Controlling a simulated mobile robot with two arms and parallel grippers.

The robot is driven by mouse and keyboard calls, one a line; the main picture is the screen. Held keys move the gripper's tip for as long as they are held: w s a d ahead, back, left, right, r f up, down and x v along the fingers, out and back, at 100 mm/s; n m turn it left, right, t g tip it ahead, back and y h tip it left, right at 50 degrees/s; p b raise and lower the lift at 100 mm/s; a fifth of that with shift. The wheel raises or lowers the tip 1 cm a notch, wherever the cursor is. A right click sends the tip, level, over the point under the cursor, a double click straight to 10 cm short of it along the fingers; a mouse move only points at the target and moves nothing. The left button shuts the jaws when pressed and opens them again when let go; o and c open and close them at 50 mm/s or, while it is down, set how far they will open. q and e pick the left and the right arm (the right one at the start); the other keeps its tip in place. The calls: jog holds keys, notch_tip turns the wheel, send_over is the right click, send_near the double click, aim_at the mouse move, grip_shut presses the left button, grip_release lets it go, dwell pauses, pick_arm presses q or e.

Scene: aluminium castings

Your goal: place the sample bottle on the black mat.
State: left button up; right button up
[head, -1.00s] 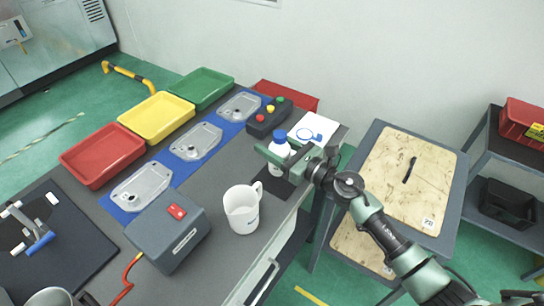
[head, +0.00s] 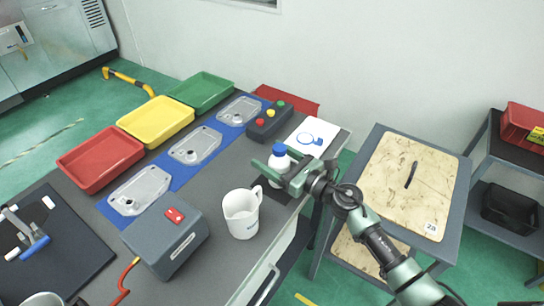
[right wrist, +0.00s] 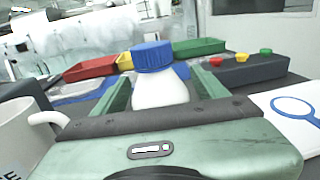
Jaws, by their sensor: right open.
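The sample bottle (head: 277,168) is white with a blue cap and stands upright. In the head view it is on the black mat (head: 284,197) near the table's right edge; the mat is partly hidden by the bottle and my gripper. My right gripper (head: 272,157) is open, with one finger on each side of the bottle. The right wrist view shows the bottle (right wrist: 160,90) between the two green fingers, with gaps on both sides; its lower part is hidden behind the gripper body.
A white mug (head: 241,214) stands just left of the mat. A button box (head: 268,122) and a white sheet with a blue ring (head: 311,138) lie behind. A grey box (head: 166,240), castings on a blue strip and coloured trays fill the left.

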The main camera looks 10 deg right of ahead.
jog(key=shift+r, duration=0.2)
jog(key=shift+s+d+f, duration=0.15)
jog(key=shift+s, duration=0.05)
jog(key=b+v, duration=0.2)
jog(key=v, duration=0.9)
jog(key=shift+s+d+b, duration=0.2)
jog(key=shift+d+b, duration=0.05)
jog(key=shift+b, duration=0.1)
